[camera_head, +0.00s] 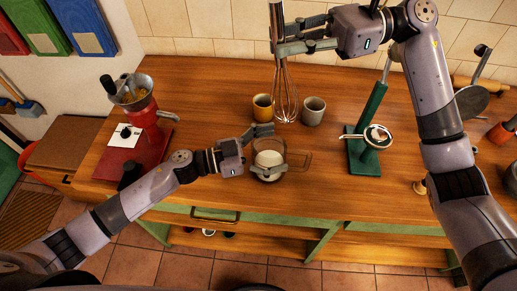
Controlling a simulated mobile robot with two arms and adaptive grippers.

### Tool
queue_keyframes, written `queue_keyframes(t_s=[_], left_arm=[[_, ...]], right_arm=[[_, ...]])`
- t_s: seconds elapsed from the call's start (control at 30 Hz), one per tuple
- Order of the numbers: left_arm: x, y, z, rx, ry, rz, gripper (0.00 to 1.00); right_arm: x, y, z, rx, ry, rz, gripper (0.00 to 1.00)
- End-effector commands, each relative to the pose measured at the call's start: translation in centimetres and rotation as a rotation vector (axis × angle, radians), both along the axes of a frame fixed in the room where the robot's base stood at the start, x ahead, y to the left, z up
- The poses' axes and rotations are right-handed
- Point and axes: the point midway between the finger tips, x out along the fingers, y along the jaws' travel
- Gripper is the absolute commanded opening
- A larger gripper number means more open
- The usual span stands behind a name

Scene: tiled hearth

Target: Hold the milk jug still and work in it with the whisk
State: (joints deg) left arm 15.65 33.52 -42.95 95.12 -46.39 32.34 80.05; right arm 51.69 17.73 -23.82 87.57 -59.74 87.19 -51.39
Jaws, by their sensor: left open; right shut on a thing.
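My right gripper (277,36) is shut on the handle of the whisk (286,98). The whisk hangs upright with its wires down, above and behind the jug, apart from it.
A yellow cup (262,107) and a grey cup (313,111) stand behind the jug, either side of the whisk wires. A red grinder (142,108) stands at left. Counter between jug and grinder is mostly clear.

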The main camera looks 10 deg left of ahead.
Motion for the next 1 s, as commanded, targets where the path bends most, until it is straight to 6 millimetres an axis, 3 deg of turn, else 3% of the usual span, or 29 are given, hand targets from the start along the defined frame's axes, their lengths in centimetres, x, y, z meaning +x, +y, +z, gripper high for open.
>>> queue_keyframes(t_s=[0.37,1.0], left_arm=[[0.21,-0.59,0.00,0.000,-0.001,0.000,0.88],[0.19,-0.57,-0.01,0.000,-0.001,0.000,0.46]], right_arm=[[0.00,0.00,0.03,0.000,0.000,0.000,0.00],[0.00,0.00,0.03,0.000,0.000,0.000,0.00]])
